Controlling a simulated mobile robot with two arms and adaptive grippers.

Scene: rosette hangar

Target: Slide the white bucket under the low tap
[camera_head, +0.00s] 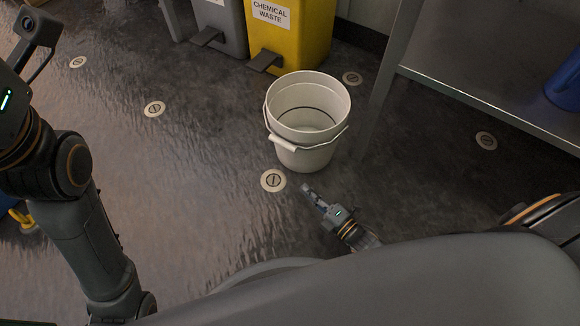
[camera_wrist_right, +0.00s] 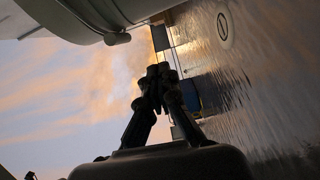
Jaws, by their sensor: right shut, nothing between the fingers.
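The white bucket (camera_head: 305,158) stands upright on the dark wet floor in the head view, open and seemingly empty. Its wire handle hangs down at the front with a white grip (camera_head: 283,144). My right gripper (camera_head: 306,189) is low over the floor, just in front of the bucket and apart from it. Its fingers are shut with nothing between them; they also meet in the right wrist view (camera_wrist_right: 157,74). A pale rounded form at the top of that view seems to be the bucket. My left arm shows at the left, but its fingers do not. No tap is visible.
A yellow chemical waste bin (camera_head: 290,35) and a grey bin (camera_head: 219,25) with pedals stand behind the bucket. A metal shelf unit (camera_head: 480,105) with a blue object (camera_head: 566,85) is at the right. Round floor plates (camera_head: 273,180) dot the floor. Floor left of the bucket is clear.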

